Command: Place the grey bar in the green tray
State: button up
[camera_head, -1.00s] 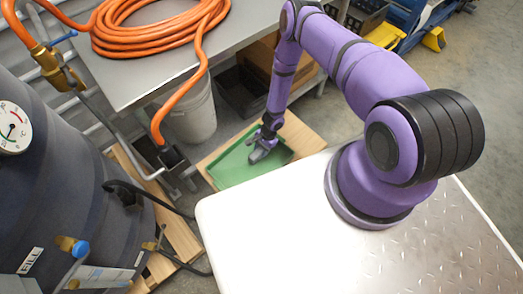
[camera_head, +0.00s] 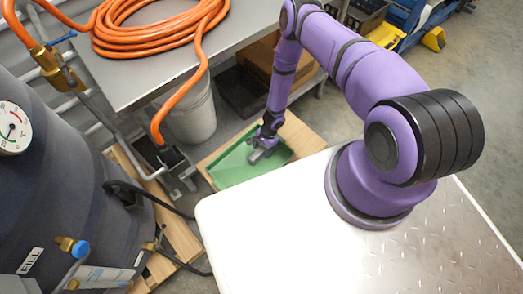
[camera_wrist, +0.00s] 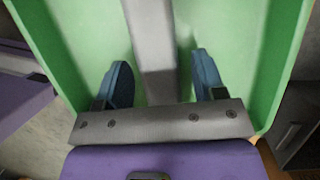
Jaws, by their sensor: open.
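The green tray (camera_head: 232,167) sits on a wooden board on the floor, beyond the edge of my white base top. Its green walls also show around the view in the wrist view (camera_wrist: 279,60). The grey bar (camera_wrist: 153,45) lies inside the tray in the wrist view, running lengthwise between my fingers, with visible gaps on both sides. My gripper (camera_wrist: 155,80) is open, its two blue fingertips apart from the bar. In the head view my gripper (camera_head: 261,156) is low over the tray, and the bar cannot be made out there.
A wooden board (camera_head: 303,137) lies under the tray. A grey bucket (camera_head: 190,115) and a dark bin (camera_head: 243,90) stand behind it, near the table (camera_head: 130,75) with a coiled orange hose (camera_head: 155,30). A dark tank (camera_head: 60,180) stands at left.

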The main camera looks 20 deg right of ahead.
jog(key=v, duration=1.1)
jog(key=shift+r, duration=0.1)
jog(key=w+r+n+t, duration=0.1)
jog(key=w+r+n, duration=0.35)
jog(key=r, duration=1.15)
jog(key=w+r+n+t, duration=0.1)
jog(key=w+r, duration=0.6)
jog(key=r, duration=0.9)
notch_tip(320, 180, up, 14)
jog(key=s+n+t, duration=0.1)
jog(key=s+n, duration=0.1)
jog(key=s+r+n+t+h, duration=0.1)
jog(key=s+r+n, duration=0.1)
jog(key=s+r, duration=0.65)
jog(key=s+r+n+t+h, duration=0.15)
jog(key=s+r, duration=0.35)
jog(key=r, duration=0.7)
jog(key=s+d+r+n+h, duration=0.1)
jog(key=s+r, duration=0.2)
jog(key=s, duration=0.6)
jog(key=s+d+r+n+t, duration=0.1)
jog(key=s+r, duration=0.3)
jog(key=s, duration=0.6)
jog(key=shift+d+n+h, duration=0.3)
jog(key=shift+h, duration=0.05)
